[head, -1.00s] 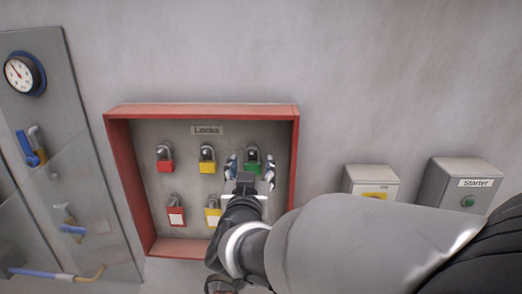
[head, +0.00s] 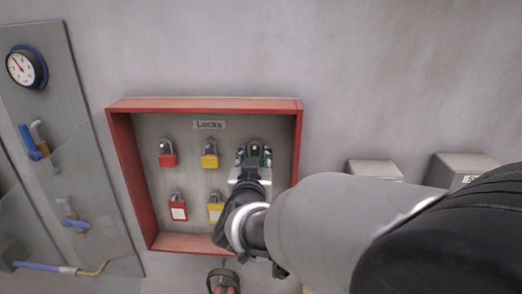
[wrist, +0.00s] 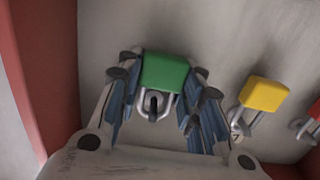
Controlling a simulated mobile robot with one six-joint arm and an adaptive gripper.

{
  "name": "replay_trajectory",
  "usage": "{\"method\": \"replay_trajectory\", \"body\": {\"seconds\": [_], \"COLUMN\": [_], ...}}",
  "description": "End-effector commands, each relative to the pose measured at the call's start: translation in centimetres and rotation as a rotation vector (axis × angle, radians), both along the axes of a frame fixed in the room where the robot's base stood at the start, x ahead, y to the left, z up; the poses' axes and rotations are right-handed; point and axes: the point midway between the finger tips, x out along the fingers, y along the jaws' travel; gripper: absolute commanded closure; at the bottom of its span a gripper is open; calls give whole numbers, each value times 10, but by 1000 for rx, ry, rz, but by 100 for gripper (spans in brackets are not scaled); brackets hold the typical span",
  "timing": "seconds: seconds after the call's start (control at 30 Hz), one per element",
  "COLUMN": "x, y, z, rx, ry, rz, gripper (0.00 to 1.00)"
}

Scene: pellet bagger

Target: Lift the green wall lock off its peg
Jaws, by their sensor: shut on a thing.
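The green lock (wrist: 165,72) is between the fingers of my gripper (wrist: 162,95) in the wrist view. Its body and silver shackle show there, with a dark peg end inside the shackle loop. In the head view the gripper (head: 254,158) covers most of the green lock (head: 255,160), at the top right of the red-framed lock box (head: 205,105). The gripper is shut on the lock. Whether the shackle still rests on the peg is hard to tell.
A red lock (head: 167,159) and a yellow lock (head: 210,160) hang left of it. Another red lock (head: 178,211) and yellow lock (head: 215,212) hang below, with white labels. The box's red side wall (wrist: 45,70) is close to my gripper. Grey boxes (head: 375,169) stand to the right.

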Motion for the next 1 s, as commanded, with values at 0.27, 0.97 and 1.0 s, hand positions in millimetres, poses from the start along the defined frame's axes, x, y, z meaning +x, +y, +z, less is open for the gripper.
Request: {"method": "replay_trajectory", "body": {"seconds": [0.27,0.97,1.0], "x": [0,-58,-69], "y": [0,3,4], "z": [0,17,17], "rx": [0,0,1], "ry": [0,-1,-1], "rz": [0,5,6], "gripper": [91,91,91]}}
